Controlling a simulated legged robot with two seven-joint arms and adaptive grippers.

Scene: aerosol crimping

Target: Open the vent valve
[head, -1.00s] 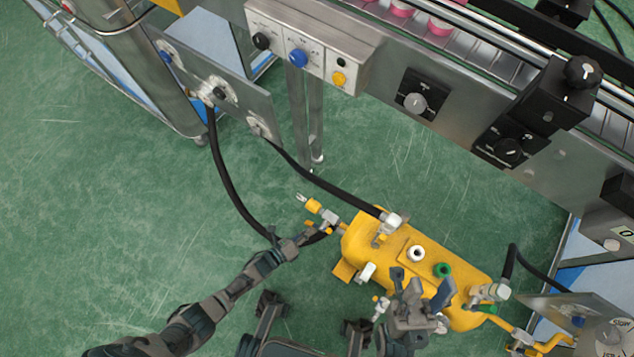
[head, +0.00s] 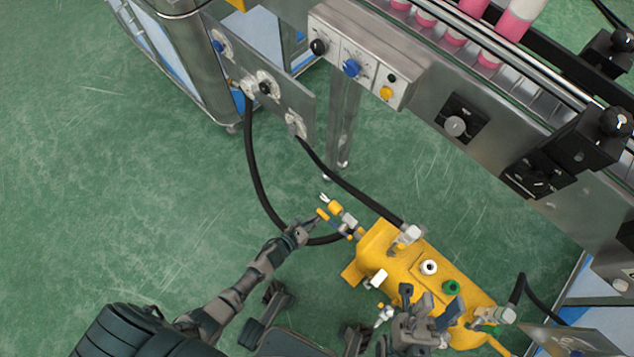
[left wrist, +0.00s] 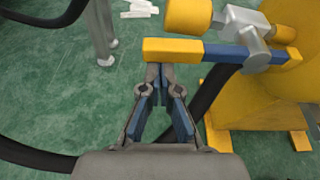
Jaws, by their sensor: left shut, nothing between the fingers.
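The vent valve (head: 348,219) sticks out of the left end of the yellow tank (head: 385,250), with a yellow fitting at its outer end. Its lever (head: 322,214) has a yellow tip and a blue middle. In the left wrist view the lever (left wrist: 172,50) lies across the picture beside the grey valve body (left wrist: 242,25). My left gripper (head: 312,222) is shut and empty, its fingertips (left wrist: 160,74) close to the lever's yellow tip; I cannot tell whether they touch. My right gripper (head: 428,303) is open above the tank's right part.
Black hoses (head: 254,165) run from a steel panel (head: 268,85) to the tank area, one passing close to my left gripper. A conveyor with pink cans (head: 463,25) and a control box with knobs (head: 360,60) stand behind. The green floor at left is clear.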

